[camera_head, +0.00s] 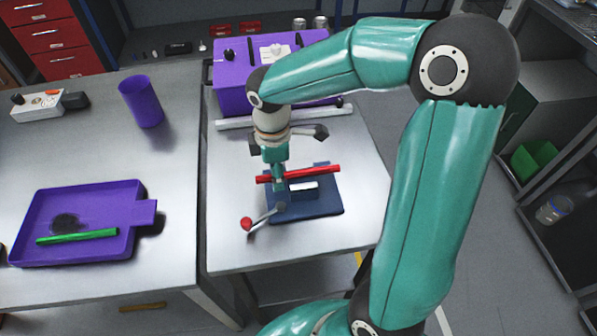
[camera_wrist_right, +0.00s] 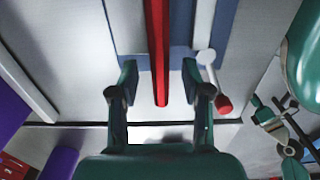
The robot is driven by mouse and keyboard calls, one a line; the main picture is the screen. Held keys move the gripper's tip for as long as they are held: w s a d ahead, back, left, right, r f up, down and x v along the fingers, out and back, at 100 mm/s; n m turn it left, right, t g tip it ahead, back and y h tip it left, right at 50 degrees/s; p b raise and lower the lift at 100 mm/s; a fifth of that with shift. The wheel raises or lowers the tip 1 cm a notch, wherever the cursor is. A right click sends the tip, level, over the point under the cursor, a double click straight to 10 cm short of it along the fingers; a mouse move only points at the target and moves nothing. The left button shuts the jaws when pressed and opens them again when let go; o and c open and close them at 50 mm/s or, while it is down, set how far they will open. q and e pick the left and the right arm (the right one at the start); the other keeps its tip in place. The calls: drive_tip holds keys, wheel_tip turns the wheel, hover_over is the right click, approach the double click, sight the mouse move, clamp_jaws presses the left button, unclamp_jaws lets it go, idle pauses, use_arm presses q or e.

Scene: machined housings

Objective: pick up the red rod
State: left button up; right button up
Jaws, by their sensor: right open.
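The red rod (camera_head: 318,172) lies across a dark blue fixture (camera_head: 325,206) on the light metal table. My right gripper (camera_head: 277,180) is over the rod's left part in the head view. In the right wrist view, the rod (camera_wrist_right: 157,50) runs from the top edge to between the two fingers of my right gripper (camera_wrist_right: 159,68). Gaps show on both sides of the rod, so the gripper is open and not closed on it. Part of the rod is hidden behind the gripper in the head view. My left gripper is out of view.
A lever with a red knob (camera_head: 247,224) juts from the fixture's left side; the knob also shows in the wrist view (camera_wrist_right: 223,104). A purple case (camera_head: 230,95) and a white bar (camera_head: 235,123) lie behind. A purple tray (camera_head: 120,195) with a green rod (camera_head: 77,236) is left.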

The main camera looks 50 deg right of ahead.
clamp_jaws()
drive_tip(key=shift+r, duration=0.1)
idle(0.3)
